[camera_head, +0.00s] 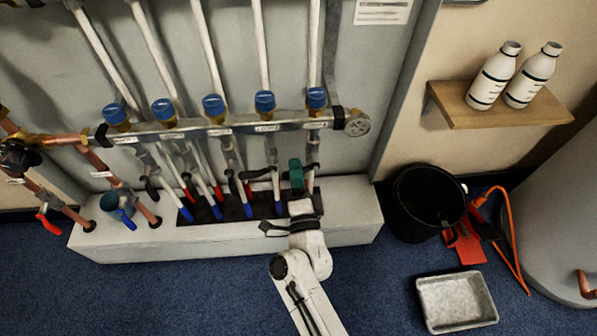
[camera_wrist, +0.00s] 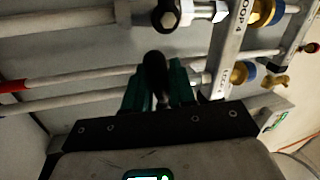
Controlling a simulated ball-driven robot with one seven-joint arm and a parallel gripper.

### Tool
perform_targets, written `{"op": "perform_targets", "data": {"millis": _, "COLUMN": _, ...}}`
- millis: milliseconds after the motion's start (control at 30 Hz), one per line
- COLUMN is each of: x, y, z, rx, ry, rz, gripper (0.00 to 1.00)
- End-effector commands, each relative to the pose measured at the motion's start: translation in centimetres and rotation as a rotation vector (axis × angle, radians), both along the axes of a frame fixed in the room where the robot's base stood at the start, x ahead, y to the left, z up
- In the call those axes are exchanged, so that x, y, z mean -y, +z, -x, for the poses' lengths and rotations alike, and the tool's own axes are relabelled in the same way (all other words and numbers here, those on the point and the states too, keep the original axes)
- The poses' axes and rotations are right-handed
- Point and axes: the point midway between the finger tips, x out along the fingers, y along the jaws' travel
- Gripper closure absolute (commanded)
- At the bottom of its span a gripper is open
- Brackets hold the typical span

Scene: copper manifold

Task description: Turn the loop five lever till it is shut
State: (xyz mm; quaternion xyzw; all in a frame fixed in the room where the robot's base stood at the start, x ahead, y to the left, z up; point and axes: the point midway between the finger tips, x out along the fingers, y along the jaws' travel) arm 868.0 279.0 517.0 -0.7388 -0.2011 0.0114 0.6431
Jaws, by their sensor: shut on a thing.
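The loop five valve stands at the right end of the manifold, on the pipe below the rightmost blue cap (camera_head: 317,97). My gripper (camera_head: 296,175) has green fingers and reaches up to this pipe in the head view. In the wrist view, my gripper (camera_wrist: 158,92) is shut on a black lever (camera_wrist: 156,72), with one green finger on each side. The lever's end points toward the wrist camera. Its base on the pipe is mostly hidden, so its exact angle to the pipe cannot be told.
The loop four lever (camera_head: 257,173) is just left of my gripper. A black bucket (camera_head: 405,205) and a grey tray (camera_head: 457,301) stand on the floor to the right.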

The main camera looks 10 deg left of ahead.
Motion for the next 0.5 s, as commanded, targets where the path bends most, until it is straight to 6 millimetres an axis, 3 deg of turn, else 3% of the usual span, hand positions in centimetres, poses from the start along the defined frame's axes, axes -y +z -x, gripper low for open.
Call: {"op": "perform_targets", "data": {"millis": 500, "x": 0.11, "y": 0.92, "z": 0.0, "rx": -0.063, "ry": -0.003, "rz": -0.219, "gripper": 1.0}}
